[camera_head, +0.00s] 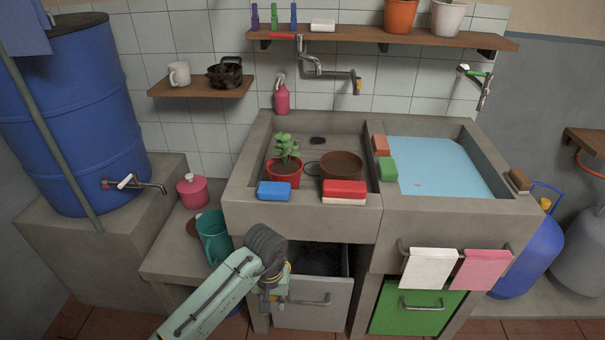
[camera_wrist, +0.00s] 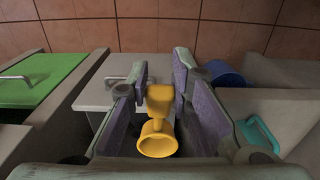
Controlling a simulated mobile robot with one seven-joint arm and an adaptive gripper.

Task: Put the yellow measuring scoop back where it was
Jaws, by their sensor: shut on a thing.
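The yellow measuring scoop (camera_wrist: 158,138) is between the fingers of my gripper (camera_wrist: 162,82) in the wrist view. The fingers are shut on it, with the round cup toward the camera and the other end between the pads. In the head view my gripper (camera_head: 274,292) is low in front of the sink unit, beside the grey drawer (camera_head: 313,302). That drawer is pulled out and its dark inside shows from above. The grey drawer front also shows in the wrist view (camera_wrist: 98,94). The scoop is not clear in the head view.
A green drawer (camera_head: 412,313) is to the right, under hanging white (camera_head: 429,268) and pink (camera_head: 484,269) cloths. A teal jug (camera_head: 212,238) stands on the low ledge at left. The sink rim holds a blue sponge (camera_head: 274,190) and a red block (camera_head: 344,190).

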